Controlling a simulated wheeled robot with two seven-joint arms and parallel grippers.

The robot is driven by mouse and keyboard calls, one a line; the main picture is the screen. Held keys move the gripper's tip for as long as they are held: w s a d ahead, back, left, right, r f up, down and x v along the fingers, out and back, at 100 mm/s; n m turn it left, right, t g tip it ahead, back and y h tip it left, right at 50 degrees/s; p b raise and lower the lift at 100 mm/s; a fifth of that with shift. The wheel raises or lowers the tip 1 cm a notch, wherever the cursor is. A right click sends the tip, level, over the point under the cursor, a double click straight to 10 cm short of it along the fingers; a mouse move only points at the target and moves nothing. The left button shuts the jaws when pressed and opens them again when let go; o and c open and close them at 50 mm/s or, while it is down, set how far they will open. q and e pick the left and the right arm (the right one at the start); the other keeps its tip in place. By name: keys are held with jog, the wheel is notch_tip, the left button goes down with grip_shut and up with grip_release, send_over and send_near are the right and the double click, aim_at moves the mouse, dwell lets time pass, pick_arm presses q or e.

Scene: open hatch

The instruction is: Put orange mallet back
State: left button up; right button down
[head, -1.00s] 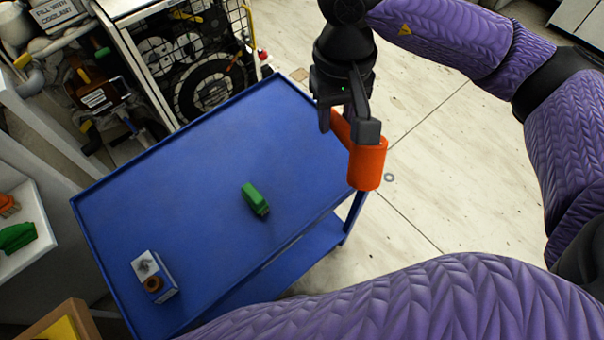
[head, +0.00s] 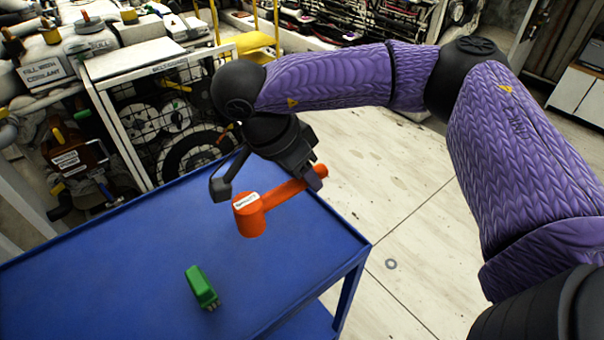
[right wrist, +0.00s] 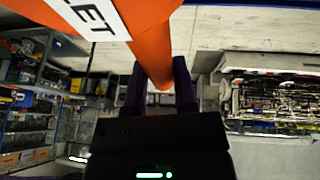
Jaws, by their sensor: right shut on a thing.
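The orange mallet (head: 250,214) is in the air over the far right part of the blue cart top (head: 130,255). Its thick head, with a white label, points left and its handle runs to the right. My right gripper (head: 308,180) is shut on the handle. In the right wrist view the mallet (right wrist: 150,45) is close to the camera, its handle between the two dark fingers (right wrist: 160,92) and its label partly in sight. My left gripper is not in view.
A green block-like part (head: 201,287) lies on the cart. Behind the cart stands a machine with a wire-mesh guard (head: 165,115) and a yellow rail (head: 257,42). Bare floor (head: 400,220) lies to the right, with a small grey ring (head: 391,264) on it.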

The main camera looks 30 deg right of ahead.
jog(key=shift+f+b, duration=1)
jog(key=shift+f, duration=0.5)
notch_tip(320, 180, down, 9)
jog(key=b, duration=0.6)
jog(key=shift+f, duration=0.2)
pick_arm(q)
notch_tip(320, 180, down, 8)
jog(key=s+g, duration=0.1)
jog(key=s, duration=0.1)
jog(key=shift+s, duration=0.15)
pick_arm(e)
jog(key=shift+f, duration=0.55)
pick_arm(q)
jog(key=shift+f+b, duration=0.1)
jog(key=shift+b, duration=0.25)
pick_arm(e)
jog(key=shift+f, duration=0.2)
